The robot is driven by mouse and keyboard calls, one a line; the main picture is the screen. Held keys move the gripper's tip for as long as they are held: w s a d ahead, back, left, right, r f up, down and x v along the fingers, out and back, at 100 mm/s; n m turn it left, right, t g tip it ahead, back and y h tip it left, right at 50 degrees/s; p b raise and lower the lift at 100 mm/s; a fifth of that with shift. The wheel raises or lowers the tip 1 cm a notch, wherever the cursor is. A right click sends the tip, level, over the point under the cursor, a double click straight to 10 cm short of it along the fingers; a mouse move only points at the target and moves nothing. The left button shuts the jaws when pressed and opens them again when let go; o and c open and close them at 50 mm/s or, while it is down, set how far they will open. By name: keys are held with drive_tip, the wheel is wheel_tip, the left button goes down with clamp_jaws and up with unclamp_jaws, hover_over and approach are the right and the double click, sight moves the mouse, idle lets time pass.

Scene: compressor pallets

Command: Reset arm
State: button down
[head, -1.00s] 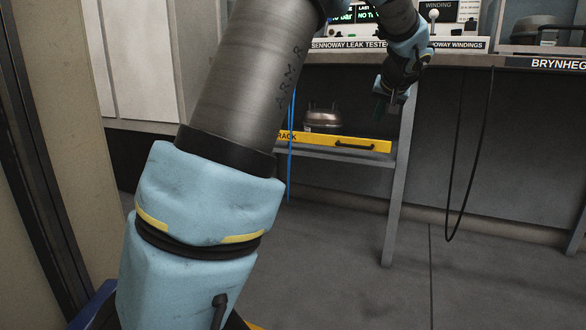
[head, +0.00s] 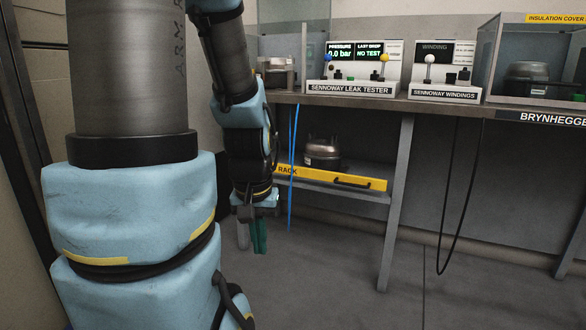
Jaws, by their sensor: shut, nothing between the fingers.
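My gripper (head: 252,236) hangs at the end of my blue and grey arm, left of the middle of the head view. Its fingers point down and are shut with nothing between them. It is in front of the left end of the bench and clear of the bench and the lower shelf. My large upper arm links fill the left side of the view.
A bench (head: 420,103) carries a leak tester (head: 350,88), a windings tester (head: 445,93) and a covered compressor (head: 527,78). Below, a yellow-edged rack shelf (head: 330,179) holds another compressor (head: 322,153). A blue cable (head: 292,165) and black cable (head: 470,190) hang down. The floor (head: 330,280) is clear.

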wheel_tip(320, 180, up, 35)
drive_tip(key=p, duration=3.3)
drive_tip(key=shift+p, duration=0.4)
